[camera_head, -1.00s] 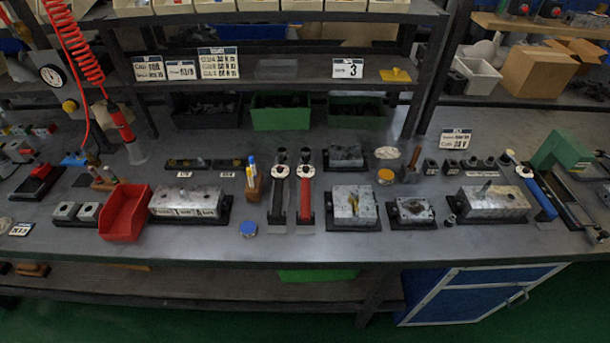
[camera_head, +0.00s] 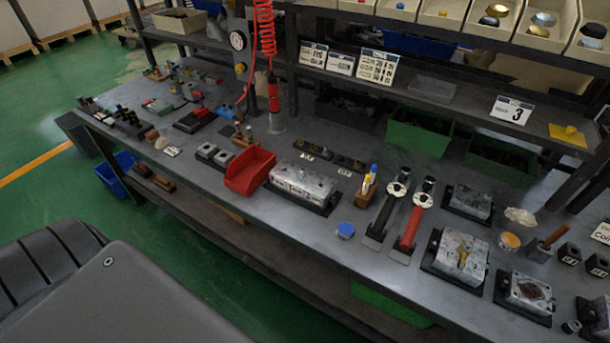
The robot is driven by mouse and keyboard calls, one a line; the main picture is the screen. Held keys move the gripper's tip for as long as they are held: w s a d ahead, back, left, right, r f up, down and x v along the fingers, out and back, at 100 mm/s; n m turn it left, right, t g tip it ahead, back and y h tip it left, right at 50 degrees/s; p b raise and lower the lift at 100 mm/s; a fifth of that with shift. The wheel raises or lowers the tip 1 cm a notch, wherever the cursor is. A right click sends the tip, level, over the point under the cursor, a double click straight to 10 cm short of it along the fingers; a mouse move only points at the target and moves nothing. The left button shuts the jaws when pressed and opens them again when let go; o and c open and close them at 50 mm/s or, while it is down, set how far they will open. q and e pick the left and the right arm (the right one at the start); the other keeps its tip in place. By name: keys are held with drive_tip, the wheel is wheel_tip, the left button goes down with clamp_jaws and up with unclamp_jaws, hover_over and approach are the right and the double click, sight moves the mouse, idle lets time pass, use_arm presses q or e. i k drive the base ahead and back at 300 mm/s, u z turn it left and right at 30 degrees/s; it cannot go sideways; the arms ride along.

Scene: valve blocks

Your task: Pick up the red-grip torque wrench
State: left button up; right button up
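The red-grip torque wrench (camera_head: 411,228) lies in a dark holder on the grey workbench (camera_head: 300,230), right of the middle of the head view. Its red grip points toward the bench's front edge, and its round pale head is at the far end. A similar wrench with a black grip (camera_head: 383,214) lies just to its left, nearly parallel and apart from it. Neither of my grippers shows in the head view, so nothing can be told of their opening.
Left of the wrenches are a pen holder (camera_head: 367,189), a blue-lidded tin (camera_head: 345,230), a metal block (camera_head: 301,184) and a red bin (camera_head: 249,171). A valve block (camera_head: 459,257) stands close on the right.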

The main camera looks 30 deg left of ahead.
sight(410, 233)
drive_tip(key=u, duration=0.95)
drive_tip(key=k, duration=0.65)
drive_tip(key=u, duration=0.3)
